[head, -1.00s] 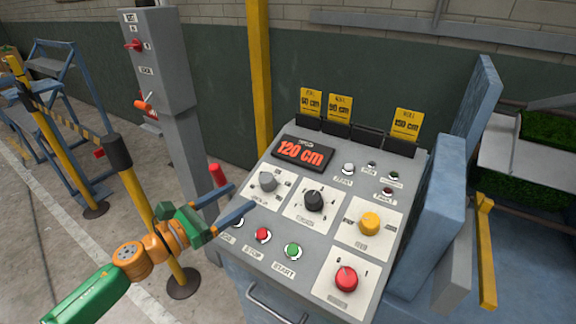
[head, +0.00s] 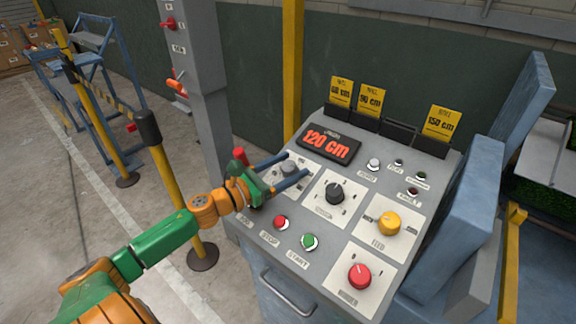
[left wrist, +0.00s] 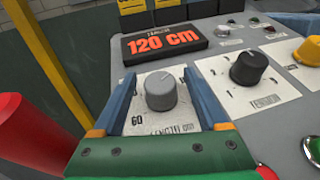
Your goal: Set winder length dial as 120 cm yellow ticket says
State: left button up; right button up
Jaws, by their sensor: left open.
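The grey length dial (head: 289,168) sits on a white plate at the upper left of the winder's control panel. In the left wrist view the dial (left wrist: 161,90) stands between the two blue fingers, its label partly covered. My left gripper (head: 298,165) is open around the dial, with no clear contact on either side. The display (head: 329,143) above it reads 120 cm in red; it also shows in the left wrist view (left wrist: 163,41). Yellow tickets stand behind the panel: 60 cm (head: 341,91), 90 cm (head: 371,99) and 150 cm (head: 442,122). One holder between them (head: 399,130) is empty. My right gripper is not in view.
Right of the dial are the black tension knob (head: 335,193), yellow feed knob (head: 388,224) and red winder knob (head: 359,276). Red stop (head: 281,223) and green start (head: 310,242) buttons lie just below my left gripper.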

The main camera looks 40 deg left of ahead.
pick_arm(q)
grip_shut()
jog(key=shift+r+n+t+y+p, duration=0.2)
jog(key=shift+n+t+y+p, duration=0.2)
jog(key=shift+n+y+p, duration=0.85)
jog(key=n+y+p, duration=0.2)
jog(key=n+y, duration=0.2)
jog(key=y, duration=0.2)
jog(key=shift+d+n, duration=0.1)
jog(key=shift+n, duration=0.25)
jog(key=n+g+y+p, duration=0.1)
jog(key=n+g+y, duration=0.1)
jog(key=n+y, duration=0.2)
jog(key=shift+f, duration=0.1)
jog(key=shift+n+g+y+p, duration=0.55)
jog(key=shift+n+g+y, duration=0.75)
jog(key=shift+n+y, duration=0.35)
jog(key=shift+f+n+g, duration=0.1)
jog(key=shift+n+g, duration=0.15)
jog(key=shift+g, duration=0.05)
grip_release()
